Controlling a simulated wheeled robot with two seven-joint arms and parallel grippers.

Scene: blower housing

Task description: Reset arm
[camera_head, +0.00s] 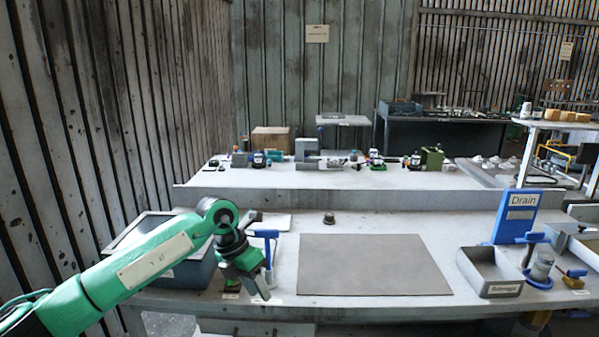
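My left arm (150,262) is green and reaches in from the left edge, bending down at the wrist. My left gripper (264,288) points down above the front left part of the workbench (340,222), between a dark bin and a grey mat. Its fingers are small and partly overlap, so I cannot tell whether they are open or shut. No object shows clearly in them. My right arm and gripper are not in view.
The grey mat (372,265) lies bare mid-bench. A dark bin (190,268) is partly behind my arm, beside a blue stand (266,236). A rear bench holds several parts.

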